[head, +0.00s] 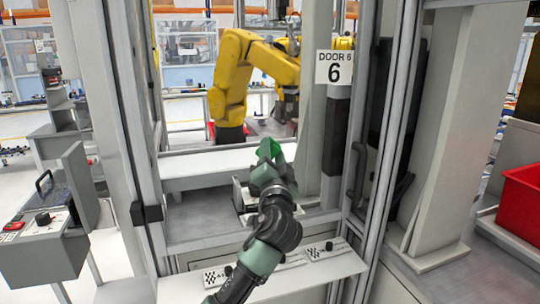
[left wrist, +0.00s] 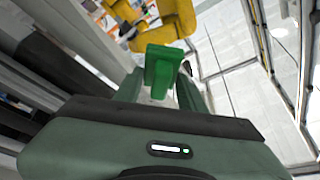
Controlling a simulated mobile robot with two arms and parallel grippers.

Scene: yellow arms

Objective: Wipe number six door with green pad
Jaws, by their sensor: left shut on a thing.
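A sign reading DOOR 6 (head: 334,67) is fixed at the upper right of the opening's middle, on the framed door (head: 377,150). The door has a dark handle on its right part. My left gripper (head: 270,160) is in front of the opening, left of and below the sign. It is shut on the green pad (head: 268,148), which sticks up from its fingertips. The left wrist view shows the green pad (left wrist: 163,68) between the fingers. In the head view the pad is apart from the sign. My right gripper is not in view.
A yellow robot arm (head: 236,75) stands behind the opening. A pale ledge (head: 320,265) with small labelled parts runs below. A grey control box (head: 50,235) is at left, and a red bin (head: 522,205) is at right.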

